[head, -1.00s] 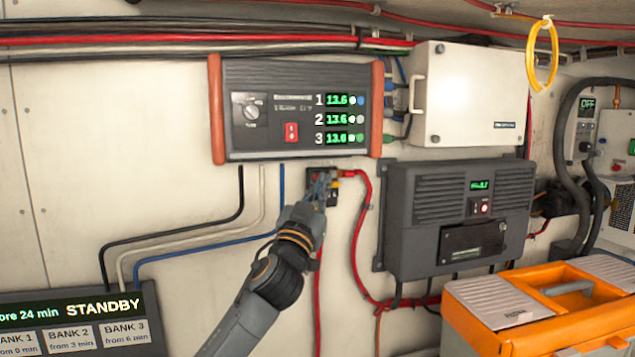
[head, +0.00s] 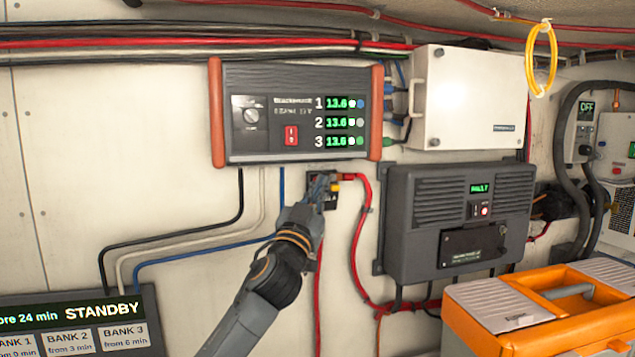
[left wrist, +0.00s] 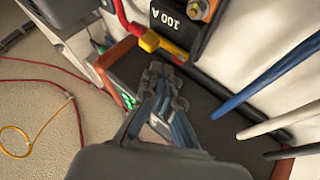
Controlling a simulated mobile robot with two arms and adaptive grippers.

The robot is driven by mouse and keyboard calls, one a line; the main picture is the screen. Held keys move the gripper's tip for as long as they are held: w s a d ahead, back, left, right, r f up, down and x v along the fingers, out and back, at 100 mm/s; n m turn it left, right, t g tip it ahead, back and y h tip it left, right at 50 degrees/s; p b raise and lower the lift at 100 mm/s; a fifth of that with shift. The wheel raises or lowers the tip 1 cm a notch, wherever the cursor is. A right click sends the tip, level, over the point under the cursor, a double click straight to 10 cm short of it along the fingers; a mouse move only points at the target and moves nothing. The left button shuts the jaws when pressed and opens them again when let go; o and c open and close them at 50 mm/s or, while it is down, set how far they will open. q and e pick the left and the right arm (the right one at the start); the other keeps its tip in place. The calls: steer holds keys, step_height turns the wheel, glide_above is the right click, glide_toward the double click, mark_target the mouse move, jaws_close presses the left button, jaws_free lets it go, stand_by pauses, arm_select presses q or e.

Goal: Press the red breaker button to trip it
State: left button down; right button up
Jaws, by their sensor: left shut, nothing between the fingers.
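The breaker is a small black block (head: 331,203) on the wall below the three-channel panel, with a yellow lever (head: 346,188) sticking out to the right. In the left wrist view its black face (left wrist: 168,22) reads 100 A, and the yellow lever (left wrist: 158,44) lies just beyond my fingertips. I cannot make out a red button apart from the red parts beside the lever. My left gripper (head: 322,182) is shut and empty, in front of the breaker and hiding part of it. Its fingers (left wrist: 165,75) show in the left wrist view; contact cannot be told. My right gripper is not in view.
The three-channel panel (head: 240,140) with a red rocker switch hangs just above. A dark grey charger box (head: 405,230) is to the right, a red cable (head: 357,230) between. An orange toolbox (head: 480,325) stands lower right.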

arm_select(q)
steer(key=shift+w, duration=0.1)
stand_by(0.6)
steer(key=shift+w+a, duration=0.1)
steer(key=shift+w, duration=0.25)
steer(key=shift+w+a, duration=0.15)
steer(key=shift+w, duration=0.15)
stand_by(0.7)
steer(key=shift+s, duration=0.1)
steer(key=shift+s+d, duration=0.25)
steer(key=shift+s, duration=0.4)
steer(key=s, duration=0.1)
steer(key=s+d, duration=0.1)
steer(key=s, duration=0.2)
steer(key=shift+s+d+p, duration=0.3)
steer(key=shift+s, duration=0.05)
